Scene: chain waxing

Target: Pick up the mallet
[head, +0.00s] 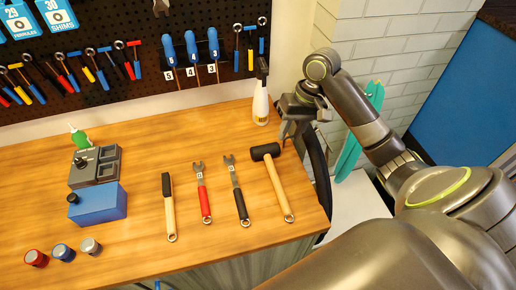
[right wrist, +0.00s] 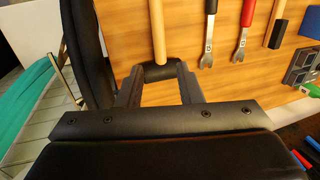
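The mallet lies on the wooden bench, with a black head (head: 265,151) and a pale wooden handle (head: 281,192) pointing toward the front edge. My right gripper (head: 291,135) is just to the right of and behind the mallet head in the head view, apart from it. In the right wrist view my right gripper (right wrist: 158,90) has its two fingers spread, with nothing held. The mallet's black head (right wrist: 160,72) shows beyond the gap between the fingertips, and its handle (right wrist: 157,30) runs away from them. My left gripper is not in view.
Left of the mallet lie a black-handled wrench (head: 238,195), a red-handled wrench (head: 203,195) and a wooden-handled tool (head: 169,210). A spray bottle (head: 261,104) stands behind the mallet. A blue box (head: 98,204) and several small cans are farther left. The bench's right edge is close to the mallet.

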